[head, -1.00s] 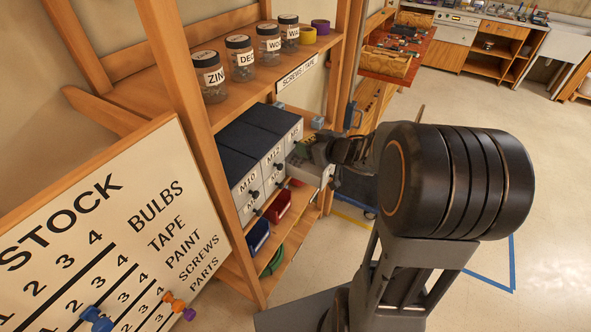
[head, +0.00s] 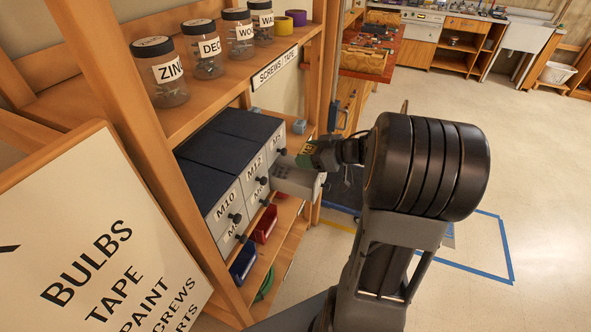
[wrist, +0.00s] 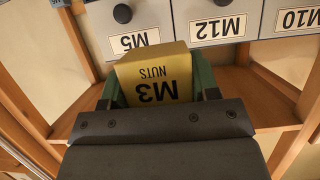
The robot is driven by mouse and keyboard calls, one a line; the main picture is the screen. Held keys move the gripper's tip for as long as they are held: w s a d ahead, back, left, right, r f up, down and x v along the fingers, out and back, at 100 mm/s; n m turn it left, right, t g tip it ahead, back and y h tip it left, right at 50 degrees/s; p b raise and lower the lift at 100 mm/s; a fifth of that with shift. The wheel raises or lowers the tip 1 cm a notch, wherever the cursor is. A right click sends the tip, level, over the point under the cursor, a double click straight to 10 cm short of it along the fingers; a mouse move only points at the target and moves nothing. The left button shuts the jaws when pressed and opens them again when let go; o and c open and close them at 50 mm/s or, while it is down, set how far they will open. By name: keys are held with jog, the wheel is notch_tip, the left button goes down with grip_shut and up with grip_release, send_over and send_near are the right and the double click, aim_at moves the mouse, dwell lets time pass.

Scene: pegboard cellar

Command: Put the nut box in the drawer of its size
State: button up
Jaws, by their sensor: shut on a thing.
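The nut box (wrist: 155,78) is yellow, with "M3 NUTS" in black, upside down in the wrist view. My gripper (head: 318,157) is shut on it, with green fingers (wrist: 205,78) at both sides. In the head view the gripper and box are close to a pulled-out grey drawer (head: 298,186) at the right end of the cabinet; I cannot tell whether they touch it. The drawer's own label is not readable. Shut drawers marked M10 (head: 226,205), M12 (head: 255,170) and M5 (wrist: 135,40) show beside it. Lower labels are partly hidden.
Screw jars (head: 160,72) and tape rolls (head: 296,18) stand on the shelf above. A red bin (head: 266,224) and a blue bin (head: 243,262) sit below the drawers. A stock board (head: 90,235) leans at the left front. Open floor (head: 520,150) lies to the right.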

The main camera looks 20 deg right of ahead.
jog(key=w+f, duration=0.1)
jog(key=f, duration=0.1)
jog(key=w+a+f, duration=0.1)
jog(key=w+f, duration=0.1)
jog(key=f, duration=0.1)
jog(key=w+f, duration=0.1)
jog(key=f, duration=0.2)
jog(key=shift+w+a, duration=0.2)
jog(key=shift+a, duration=0.05)
jog(key=shift+f, duration=0.35)
jog(key=shift+f+b, duration=0.25)
jog(key=shift+b, duration=0.05)
